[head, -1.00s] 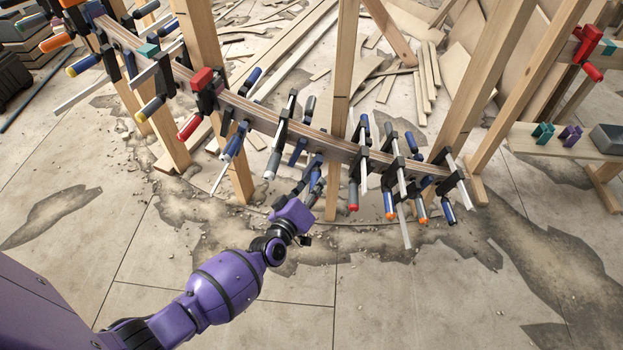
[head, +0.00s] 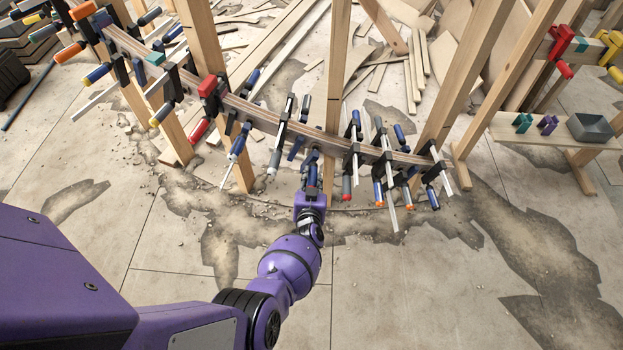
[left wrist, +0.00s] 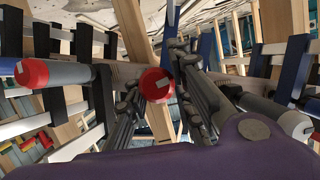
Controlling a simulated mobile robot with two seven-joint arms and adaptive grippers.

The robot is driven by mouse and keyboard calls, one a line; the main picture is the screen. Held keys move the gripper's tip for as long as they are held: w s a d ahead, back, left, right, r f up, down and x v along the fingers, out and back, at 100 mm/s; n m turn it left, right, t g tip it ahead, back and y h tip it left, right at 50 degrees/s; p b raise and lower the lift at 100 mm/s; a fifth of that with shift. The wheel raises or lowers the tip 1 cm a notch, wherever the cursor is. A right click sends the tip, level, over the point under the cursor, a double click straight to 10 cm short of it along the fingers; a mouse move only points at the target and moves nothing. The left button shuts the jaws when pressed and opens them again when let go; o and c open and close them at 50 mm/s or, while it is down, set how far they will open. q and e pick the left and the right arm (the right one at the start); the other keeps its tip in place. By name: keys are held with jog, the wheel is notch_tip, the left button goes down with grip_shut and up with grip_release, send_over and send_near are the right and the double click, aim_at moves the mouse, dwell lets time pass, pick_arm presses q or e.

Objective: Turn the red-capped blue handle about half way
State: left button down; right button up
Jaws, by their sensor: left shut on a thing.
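The red cap (left wrist: 157,85) of the handle shows end-on between the fingers of my left gripper (left wrist: 165,100) in the left wrist view. In the head view my left gripper (head: 312,184) is at the lower edge of the curved stringer, shut around the blue handle (head: 312,172). The fingers flank the handle on both sides. The cap is hidden behind the gripper in the head view, and most of the handle's length is hidden in the left wrist view. My right gripper is in neither view.
The curved wooden stringer (head: 262,117) carries several clamps. A grey handle with a red cap (left wrist: 32,73) is close beside the gripper. A white-capped handle (left wrist: 295,124) is on the other side. Upright posts (head: 335,80) stand behind. The floor in front is clear.

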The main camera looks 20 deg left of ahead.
pick_arm(q)
jog(key=shift+w+d+m+y, duration=0.15)
jog(key=shift+d+m+y, duration=0.3)
jog(key=shift+m+y, duration=0.2)
jog(key=shift+m, duration=0.25)
jog(key=c, duration=1.6)
grip_release()
jog(key=shift+a, duration=0.2)
jog(key=v, duration=1.2)
jog(key=shift+w+r, duration=0.1)
